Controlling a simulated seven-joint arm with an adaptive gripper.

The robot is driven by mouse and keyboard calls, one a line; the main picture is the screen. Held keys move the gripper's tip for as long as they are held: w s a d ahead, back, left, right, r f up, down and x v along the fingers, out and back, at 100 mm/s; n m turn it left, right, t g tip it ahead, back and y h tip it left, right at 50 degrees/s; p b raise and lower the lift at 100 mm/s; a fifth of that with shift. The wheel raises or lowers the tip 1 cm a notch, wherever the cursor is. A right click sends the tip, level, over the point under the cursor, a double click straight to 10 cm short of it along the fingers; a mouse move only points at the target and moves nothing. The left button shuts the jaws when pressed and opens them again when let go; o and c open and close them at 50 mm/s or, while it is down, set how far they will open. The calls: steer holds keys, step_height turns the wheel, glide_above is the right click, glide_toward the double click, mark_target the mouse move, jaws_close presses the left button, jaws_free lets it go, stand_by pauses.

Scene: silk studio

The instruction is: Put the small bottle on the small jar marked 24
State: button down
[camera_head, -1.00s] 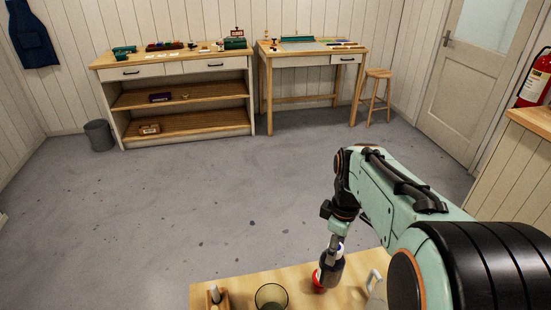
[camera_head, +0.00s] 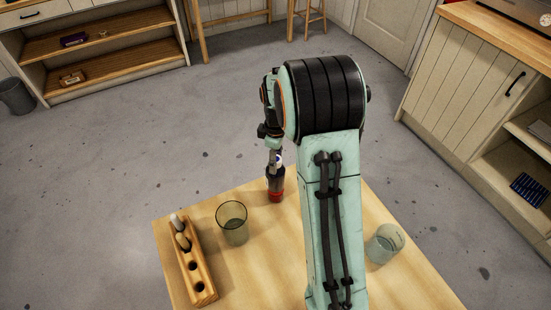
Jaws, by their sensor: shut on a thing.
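My gripper (camera_head: 276,188) points down over the back edge of the light wooden table and is shut on a small red thing (camera_head: 276,196) at its tips. It is too small to tell whether this is the small bottle, or whether it touches the table. A pale clear glass jar (camera_head: 385,243) stands on the table to the right of my arm. A tinted open glass (camera_head: 232,223) stands to the left of my gripper. No number 24 is readable on any of them. My arm hides the middle of the table.
A wooden rack (camera_head: 196,270) with holes and a few pale-topped sticks or vials stands at the table's left edge. A cabinet (camera_head: 455,90) stands beyond, on the right.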

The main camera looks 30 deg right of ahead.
steer(key=shift+f, duration=0.15)
steer(key=c, duration=0.8)
jaws_free()
step_height(320, 180, up, 12)
steer(key=r, duration=0.1)
steer(key=s+a+f+m, duration=0.1)
steer(key=s+a+m, duration=0.3)
steer(key=s, duration=0.8)
steer(key=s+a+f+m, duration=0.1)
steer(key=s+a+m, duration=0.2)
steer(key=s+a, duration=0.5)
steer(key=s, duration=0.5)
steer(key=shift+s+a+m+y, duration=0.2)
steer(key=shift+a+m+y, duration=0.1)
steer(key=shift+m+y, duration=0.1)
